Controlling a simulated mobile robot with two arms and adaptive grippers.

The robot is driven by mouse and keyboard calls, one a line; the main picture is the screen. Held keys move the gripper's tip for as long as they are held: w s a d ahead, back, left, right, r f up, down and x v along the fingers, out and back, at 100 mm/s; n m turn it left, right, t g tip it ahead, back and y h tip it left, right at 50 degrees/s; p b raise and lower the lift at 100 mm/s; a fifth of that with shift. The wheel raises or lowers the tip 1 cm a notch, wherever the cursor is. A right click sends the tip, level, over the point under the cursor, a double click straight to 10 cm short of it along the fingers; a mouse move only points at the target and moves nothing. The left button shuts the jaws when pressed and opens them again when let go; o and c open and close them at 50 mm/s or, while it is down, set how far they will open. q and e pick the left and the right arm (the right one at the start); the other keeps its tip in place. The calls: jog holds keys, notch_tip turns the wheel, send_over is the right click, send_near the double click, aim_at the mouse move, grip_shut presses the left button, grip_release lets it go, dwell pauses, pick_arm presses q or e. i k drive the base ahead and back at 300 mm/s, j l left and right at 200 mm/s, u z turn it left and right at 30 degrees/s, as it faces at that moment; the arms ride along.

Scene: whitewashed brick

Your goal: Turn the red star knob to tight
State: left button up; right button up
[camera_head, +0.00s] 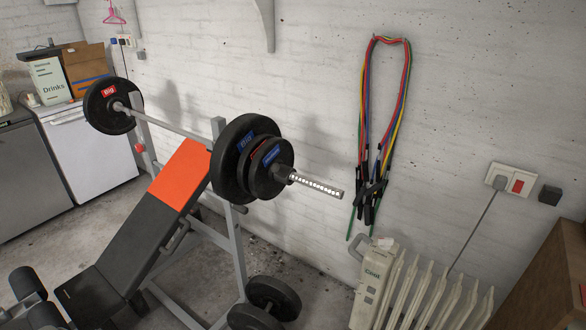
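A small red knob (140,149) shows on the left upright of the weight bench (138,232), just below the barbell's left plate. It is too small to make out its star shape or how tight it is. Part of its mount is hidden behind the post. Neither of my grippers is in view.
A barbell (175,127) with black plates (232,160) rests across the uprights, its bare right end sticking out. A white radiator (375,290) and a brown cabinet (545,290) stand at right. Open floor (100,215) lies left of the bench.

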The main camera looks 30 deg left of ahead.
aim_at(139, 148)
jog(key=u, duration=1.8)
jog(key=j+z, duration=0.3)
jog(key=j, duration=1.55)
jog(key=i+j+z, duration=0.1)
jog(key=j+z, duration=0.15)
jog(key=j, duration=1.25)
jog(key=j+z, duration=0.3)
jog(key=j, duration=1.15)
jog(key=i+j+z, duration=0.1)
jog(key=j, duration=0.35)
jog(key=i+j, duration=0.2)
jog(key=j, duration=0.25)
jog(key=i+j+z, duration=0.15)
jog(key=j, duration=0.3)
jog(key=i+j, duration=0.15)
jog(key=j, duration=0.3)
jog(key=i+j+z, duration=0.15)
jog(key=j, duration=0.3)
jog(key=i+j+z, duration=0.1)
jog(key=j, duration=0.3)
jog(key=i+j, duration=0.25)
jog(key=j, duration=0.15)
jog(key=i+j+z, duration=0.15)
jog(key=j, duration=0.3)
jog(key=i+j+z, duration=0.1)
jog(key=j, duration=0.3)
jog(key=i+j+z, duration=0.1)
jog(key=j, duration=0.35)
